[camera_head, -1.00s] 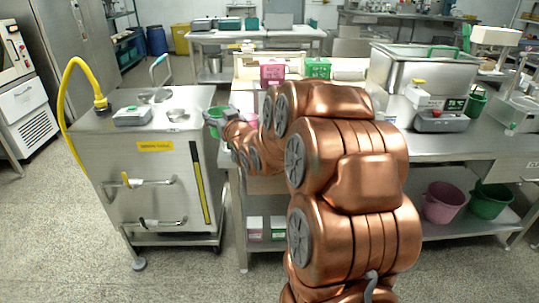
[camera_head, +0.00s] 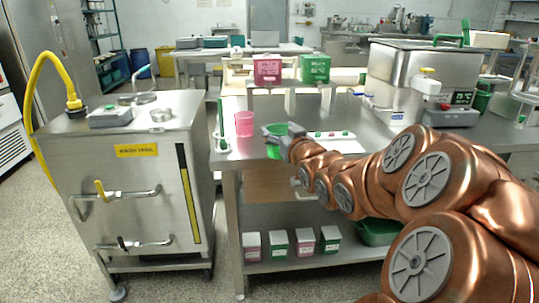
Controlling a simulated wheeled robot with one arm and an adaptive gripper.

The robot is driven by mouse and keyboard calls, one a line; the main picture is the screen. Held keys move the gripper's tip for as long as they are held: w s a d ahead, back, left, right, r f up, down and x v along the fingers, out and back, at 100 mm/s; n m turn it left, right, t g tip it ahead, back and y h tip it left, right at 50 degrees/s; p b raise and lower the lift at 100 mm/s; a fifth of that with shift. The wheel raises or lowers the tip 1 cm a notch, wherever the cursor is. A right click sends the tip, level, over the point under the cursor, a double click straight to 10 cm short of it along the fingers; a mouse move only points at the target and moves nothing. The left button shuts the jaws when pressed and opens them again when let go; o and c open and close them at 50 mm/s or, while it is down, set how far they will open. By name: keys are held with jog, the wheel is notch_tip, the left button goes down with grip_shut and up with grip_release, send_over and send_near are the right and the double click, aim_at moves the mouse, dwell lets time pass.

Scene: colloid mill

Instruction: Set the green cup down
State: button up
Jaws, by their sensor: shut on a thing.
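The green cup (camera_head: 276,129) is in my gripper (camera_head: 272,138), over the left part of the steel table (camera_head: 235,158) near its front edge. The grey fingers are shut around the cup and hide part of its side. The cup looks upright. More green shows just below the fingers; I cannot tell whether it is the cup's lower part or a reflection, nor whether the cup touches the tabletop. My copper arm reaches in from the right.
A pink cup (camera_head: 244,123) stands just left of the green cup. Pink (camera_head: 267,68) and green (camera_head: 315,68) boxes stand on a raised shelf behind. A steel bath (camera_head: 410,85) stands to the right. The mill cabinet (camera_head: 140,185) is left, across a narrow gap.

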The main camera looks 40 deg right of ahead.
jog(key=shift+s+d+f, duration=0.1)
jog(key=shift+s+f, duration=0.1)
jog(key=shift+s, duration=0.1)
jog(key=w+d, duration=0.3)
jog(key=w, duration=0.1)
jog(key=w+d+f+b, duration=0.1)
jog(key=w+d, duration=0.2)
jog(key=w, duration=0.1)
jog(key=w+d+f+b, duration=0.1)
jog(key=w+d, duration=0.3)
jog(key=shift+w, duration=0.4)
jog(key=shift+a+f+b, duration=0.15)
jog(key=shift+f+b, duration=0.25)
jog(key=shift+f, duration=0.95)
jog(key=shift+f, duration=0.1)
jog(key=o, duration=1.3)
jog(key=shift+f+b, duration=0.15)
jog(key=shift+b, duration=0.15)
